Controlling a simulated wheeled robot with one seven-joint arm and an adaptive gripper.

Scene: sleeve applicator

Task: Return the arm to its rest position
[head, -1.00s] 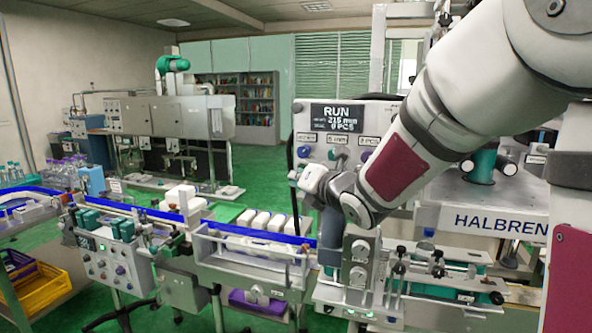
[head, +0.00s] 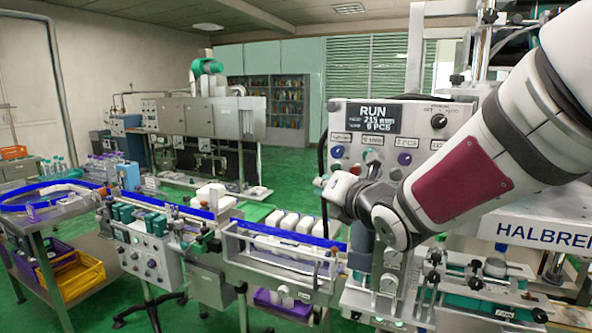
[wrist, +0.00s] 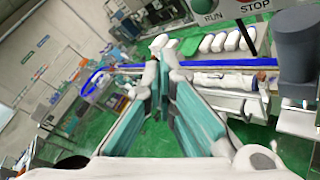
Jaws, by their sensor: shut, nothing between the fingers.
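My arm reaches in from the right of the head view, with a white link and a dark red panel (head: 463,186). My gripper (head: 335,190) is at its left end, in front of the control panel and above the conveyor line. In the wrist view the two teal-padded fingers of my gripper (wrist: 164,62) come together at their tips, with nothing held between them. The finger tips point toward the conveyor and the green floor. The rest position itself is not marked in view.
The control panel (head: 375,120) reads RUN and stands close behind my gripper. The HALBREN machine (head: 545,230) is at the right. Yellow and purple crates (head: 75,280) are at lower left. Green floor is open behind.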

